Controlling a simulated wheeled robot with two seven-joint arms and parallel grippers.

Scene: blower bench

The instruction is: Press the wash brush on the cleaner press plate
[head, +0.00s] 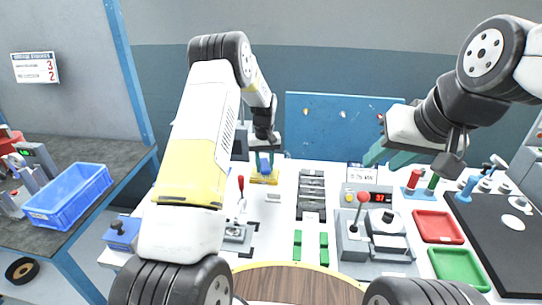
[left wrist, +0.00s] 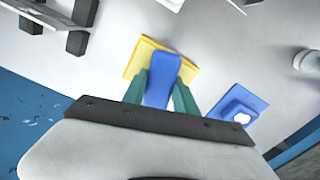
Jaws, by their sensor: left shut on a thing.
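The blue wash brush (left wrist: 160,82) is between the teal fingers of my left gripper (left wrist: 162,92), which is shut on it. In the head view the brush (head: 264,162) stands over a yellow plate (head: 265,179), which looks like the cleaner press plate, near the back of the white bench. The yellow plate (left wrist: 145,53) also shows around the brush's far end in the left wrist view. The brush end looks on or very close to the plate; firm contact cannot be told. My right gripper (head: 376,153) hangs empty over the back right; its finger gap is unclear.
A blue block with a white round mark (left wrist: 238,106) lies beside the plate. A red-knobbed lever (head: 241,205), dark grey rack (head: 311,196), grey control unit (head: 370,225), red tray (head: 438,227) and green tray (head: 459,268) stand on the bench. A blue crate (head: 68,196) is at left.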

